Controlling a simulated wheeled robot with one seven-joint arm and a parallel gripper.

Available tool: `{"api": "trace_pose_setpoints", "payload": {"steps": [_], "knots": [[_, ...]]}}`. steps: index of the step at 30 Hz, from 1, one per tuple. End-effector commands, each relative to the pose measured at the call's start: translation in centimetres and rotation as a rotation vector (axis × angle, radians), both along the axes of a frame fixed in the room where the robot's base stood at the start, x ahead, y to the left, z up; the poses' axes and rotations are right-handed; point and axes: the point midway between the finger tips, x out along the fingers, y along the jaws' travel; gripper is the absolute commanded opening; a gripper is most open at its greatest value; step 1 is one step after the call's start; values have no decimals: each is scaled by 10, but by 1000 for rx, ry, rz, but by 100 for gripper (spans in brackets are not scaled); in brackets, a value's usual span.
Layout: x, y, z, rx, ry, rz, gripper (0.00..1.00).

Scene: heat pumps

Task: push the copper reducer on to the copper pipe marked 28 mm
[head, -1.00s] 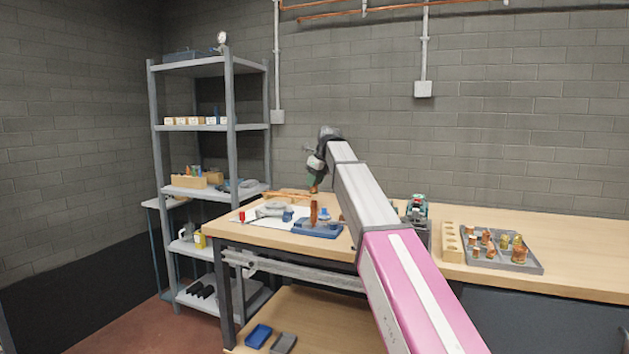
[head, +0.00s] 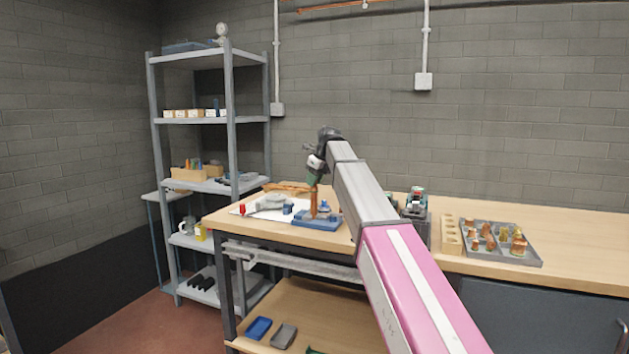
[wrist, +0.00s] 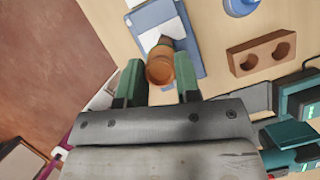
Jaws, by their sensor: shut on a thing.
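The copper reducer (wrist: 160,67) sits between the two green fingers of my gripper (wrist: 160,78) in the wrist view, and the gripper is shut on it. In the head view my gripper (head: 314,178) is directly above the upright copper pipe (head: 313,206) on a blue base (head: 328,223). The blue base also shows in the wrist view (wrist: 188,42), with a white label beneath the reducer. Copper runs almost unbroken from the gripper down to the base, so the reducer and pipe look in line. I cannot tell how far the reducer is over the pipe. No size mark is readable.
A wooden block with two holes (wrist: 262,53) and a blue round thing (wrist: 240,4) are close to the base. A grey tray of copper fittings (head: 532,262) and a wooden holed rack (head: 449,236) stand to the right. Shelving (head: 233,120) rises at left.

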Motion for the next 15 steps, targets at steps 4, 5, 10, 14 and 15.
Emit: {"api": "trace_pose_setpoints", "payload": {"steps": [4, 5, 10, 14, 15], "knots": [[0, 0, 0, 0, 0, 0, 8], [0, 0, 0, 0, 0, 0, 8], [0, 0, -2, 0, 0, 0, 8], [0, 0, -5, 0, 0, 0, 8], [0, 0, -5, 0, 0, 0, 8]]}}
